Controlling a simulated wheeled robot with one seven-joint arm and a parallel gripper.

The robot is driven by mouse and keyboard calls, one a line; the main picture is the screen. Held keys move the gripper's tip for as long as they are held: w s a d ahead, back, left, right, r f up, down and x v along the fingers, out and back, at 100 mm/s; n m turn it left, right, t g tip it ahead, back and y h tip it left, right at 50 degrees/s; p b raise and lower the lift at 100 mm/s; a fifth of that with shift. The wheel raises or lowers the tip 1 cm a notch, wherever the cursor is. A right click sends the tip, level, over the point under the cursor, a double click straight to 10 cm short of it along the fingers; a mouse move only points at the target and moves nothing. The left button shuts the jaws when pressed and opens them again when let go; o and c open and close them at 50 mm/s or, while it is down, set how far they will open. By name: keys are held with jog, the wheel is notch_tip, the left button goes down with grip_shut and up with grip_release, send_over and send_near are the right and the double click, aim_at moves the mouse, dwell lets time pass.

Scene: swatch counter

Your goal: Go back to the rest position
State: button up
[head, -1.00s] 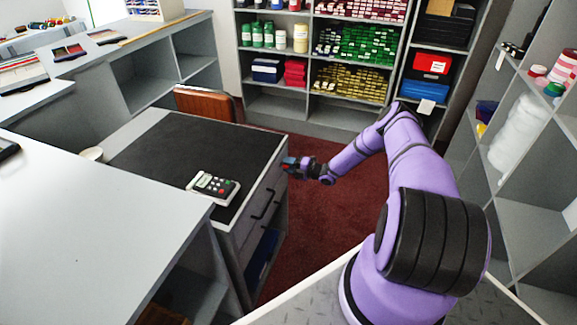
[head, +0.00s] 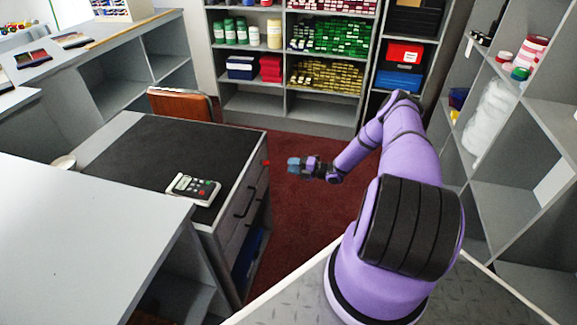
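My gripper (head: 294,164) hangs over the dark red floor, just right of the desk's right edge in the head view. Blue shows at its tips; the fingers are too small to tell whether they are open or shut, or whether they hold anything. My purple arm is bent and reaches out to the left. A small red spot (head: 267,162) shows at the desk's right edge, with a gap between it and my gripper.
The desk (head: 95,155) has a black top with a calculator (head: 193,188) on it. A brown chair (head: 182,104) stands behind it. Shelves (head: 325,116) line the back, and a grey shelf unit (head: 497,205) stands at right. Red floor (head: 305,215) is open between desk and arm.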

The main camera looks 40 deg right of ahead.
jog(key=shift+r, duration=0.1)
dwell(0.4)
